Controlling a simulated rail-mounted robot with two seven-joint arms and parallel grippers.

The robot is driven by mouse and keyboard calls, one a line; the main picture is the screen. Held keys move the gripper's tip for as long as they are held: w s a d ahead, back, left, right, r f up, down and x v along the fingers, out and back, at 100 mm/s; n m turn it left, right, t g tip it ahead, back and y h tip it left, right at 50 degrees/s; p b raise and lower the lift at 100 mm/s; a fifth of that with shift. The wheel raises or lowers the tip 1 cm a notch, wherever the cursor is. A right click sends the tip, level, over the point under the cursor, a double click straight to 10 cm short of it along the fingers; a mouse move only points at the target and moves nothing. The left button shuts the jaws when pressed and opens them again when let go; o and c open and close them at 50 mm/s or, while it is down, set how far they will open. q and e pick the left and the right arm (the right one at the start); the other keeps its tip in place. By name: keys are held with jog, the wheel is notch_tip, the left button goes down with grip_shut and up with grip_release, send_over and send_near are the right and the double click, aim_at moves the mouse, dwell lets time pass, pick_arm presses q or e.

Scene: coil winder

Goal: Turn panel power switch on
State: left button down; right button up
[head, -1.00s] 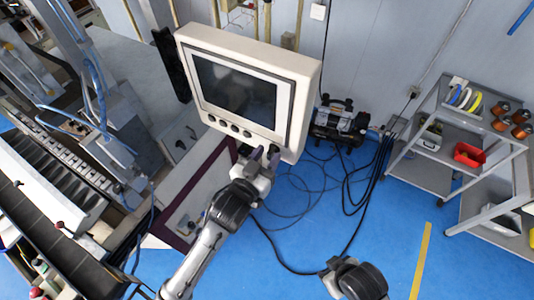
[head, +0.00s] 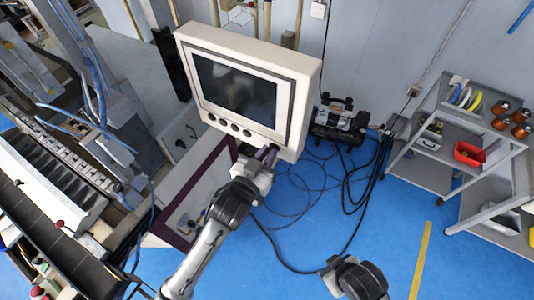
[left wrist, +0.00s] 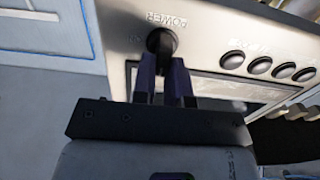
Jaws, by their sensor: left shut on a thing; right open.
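The control panel (head: 300,85) is a cream box with a dark screen. The black power switch knob (left wrist: 161,41) sits beneath the upside-down POWER lettering in the left wrist view. My left gripper (head: 268,155) is at the panel's lower right corner in the head view. Its two dark fingers (left wrist: 163,78) are shut on the knob, which they partly cover. The knob's pointer direction cannot be made out. In the head view the knob is hidden behind the gripper. My right gripper (head: 333,268) is low in the head view, away from the panel and empty.
Several round black buttons (left wrist: 259,64) line the panel beside the knob. A grey shelf cart (head: 415,160) with spools and a red bin (head: 468,153) stands at the right. A black machine (head: 340,118) and loose cables lie on the blue floor behind the panel.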

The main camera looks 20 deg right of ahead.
pick_arm(q)
jog(key=shift+s+d+f+m+p, duration=0.2)
jog(key=shift+m+p, duration=0.45)
jog(key=shift+m, duration=2.3)
jog(key=shift+s+d+f+m+p, duration=0.15)
jog(key=shift+m+p, duration=0.5)
jog(key=shift+m, duration=2.35)
jog(key=shift+s+d+f+m+p, duration=0.2)
jog(key=shift+m+p, duration=0.45)
jog(key=shift+m, duration=2.3)
jog(key=shift+w+a+f, duration=0.1)
jog(key=shift+a, duration=0.05)
jog(key=c, duration=1.1)
grip_release()
jog(key=shift+c, duration=0.2)
